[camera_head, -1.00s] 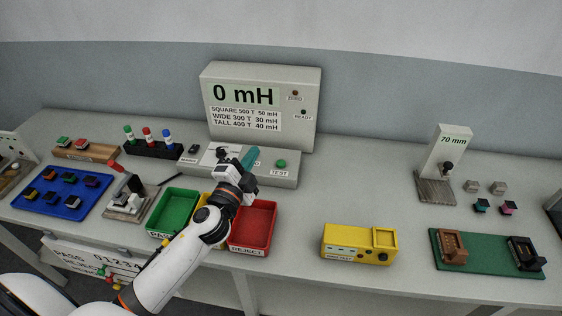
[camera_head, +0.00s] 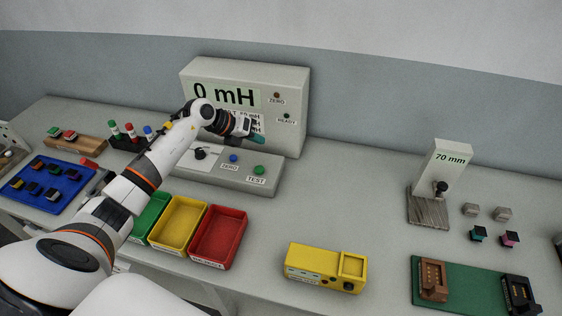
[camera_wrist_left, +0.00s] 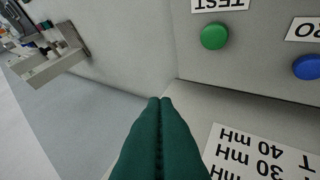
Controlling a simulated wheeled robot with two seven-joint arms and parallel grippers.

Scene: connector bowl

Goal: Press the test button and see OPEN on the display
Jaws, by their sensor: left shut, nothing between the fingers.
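The green TEST button (camera_head: 259,170) sits at the right end of the grey meter's sloped front ledge. It also shows in the left wrist view (camera_wrist_left: 215,36), up and to the right of my fingertips. The display (camera_head: 224,96) reads 0 mH. My left gripper (camera_head: 260,139) is shut and empty, with its green fingers together. It is above and behind the button, in front of the meter's upright panel, apart from the button. It also shows in the left wrist view (camera_wrist_left: 160,103). My right gripper is not in view.
A blue ZERO button (camera_head: 234,158) is left of the test button. Green, yellow (camera_head: 179,224) and red (camera_head: 218,238) bins stand in front of the meter. A yellow box (camera_head: 325,267) is to the right.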

